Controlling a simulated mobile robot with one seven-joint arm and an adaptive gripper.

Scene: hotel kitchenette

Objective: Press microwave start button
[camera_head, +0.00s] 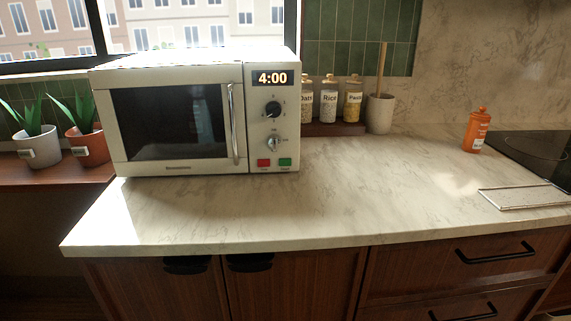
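The white microwave (180,63) stands at the left of the marble counter, its door (170,122) closed. Its control panel is on the right side of its front. At the bottom of the panel sit a red button (263,163) on the left and a green button (285,162) on the right. Their labels are too small to read. Nothing covers the panel. I cannot see my gripper in this view.
The counter (330,200) is clear in front of the microwave. Storage jars (329,101) and a utensil pot (380,114) stand to its right, potted plants (87,145) to its left. An orange bottle (476,132) and a flat tray (525,197) are far right, near a dark cooktop (535,150).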

